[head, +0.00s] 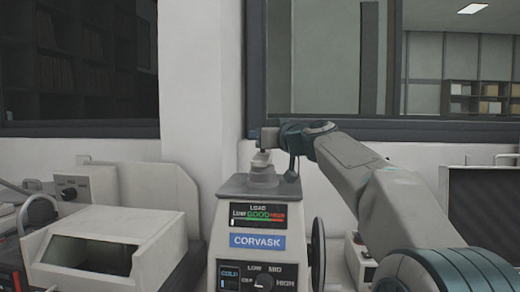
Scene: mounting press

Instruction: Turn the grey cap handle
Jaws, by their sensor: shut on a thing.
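The mounting press (227,225) stands upright in the middle of the head view, with a blue CORVASK label. Its grey cap (258,186) sits on top, with a lighter grey upright piece (261,160) rising from it. My gripper (266,141) is at the top of this piece, reached by my arm from the right. It is shut on the cap handle, whose grip end is mostly hidden by the jaws. A dark rod with a rounded end (291,174) shows just right of the cap; I cannot tell what it belongs to.
The press front has a load gauge (258,216) and a dial (263,282). A dark handwheel (318,255) is on its right side. A white wall and window frame (255,65) are behind.

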